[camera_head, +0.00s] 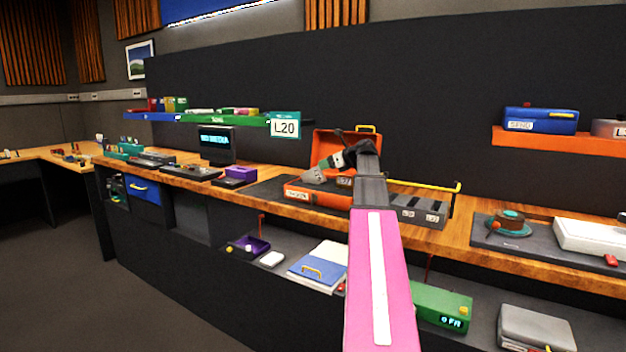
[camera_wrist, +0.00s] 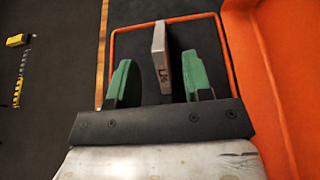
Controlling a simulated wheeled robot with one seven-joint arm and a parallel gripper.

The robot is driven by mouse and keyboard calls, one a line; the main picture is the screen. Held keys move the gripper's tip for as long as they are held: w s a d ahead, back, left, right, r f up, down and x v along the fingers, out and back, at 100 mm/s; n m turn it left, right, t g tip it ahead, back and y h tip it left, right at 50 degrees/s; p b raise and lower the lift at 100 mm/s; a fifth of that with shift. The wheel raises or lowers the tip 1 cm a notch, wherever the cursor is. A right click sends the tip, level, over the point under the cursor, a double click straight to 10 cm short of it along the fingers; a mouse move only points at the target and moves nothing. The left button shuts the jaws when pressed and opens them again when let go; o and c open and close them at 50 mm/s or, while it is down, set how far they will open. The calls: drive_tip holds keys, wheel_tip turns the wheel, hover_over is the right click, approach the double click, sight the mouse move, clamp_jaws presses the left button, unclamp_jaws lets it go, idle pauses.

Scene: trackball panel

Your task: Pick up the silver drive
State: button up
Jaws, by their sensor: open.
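In the wrist view, a silver drive (camera_wrist: 162,58) with a small dark label stands on edge against a dark area framed by a thin orange rim (camera_wrist: 114,60). My gripper (camera_wrist: 155,78) has two green fingers, spread apart, one on each side of the drive as seen from the wrist. Gaps show between the drive and both fingers; I cannot tell how deep it lies between them. In the head view, my gripper (camera_head: 337,161) is tilted over the orange case (camera_head: 318,196) on the bench. I cannot make out the drive there.
A large orange surface (camera_wrist: 255,70) rises close on the right in the wrist view. In the head view, a grey slotted block (camera_head: 420,211) with a yellow bar (camera_head: 425,185) stands right of the case. A purple box (camera_head: 241,173) and a keyboard (camera_head: 190,172) lie left.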

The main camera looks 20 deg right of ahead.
sight(313, 178)
drive_tip(key=x, duration=0.4)
drive_tip(key=shift+w+a, duration=0.25)
clamp_jaws()
drive_tip(key=shift+r, duration=0.15)
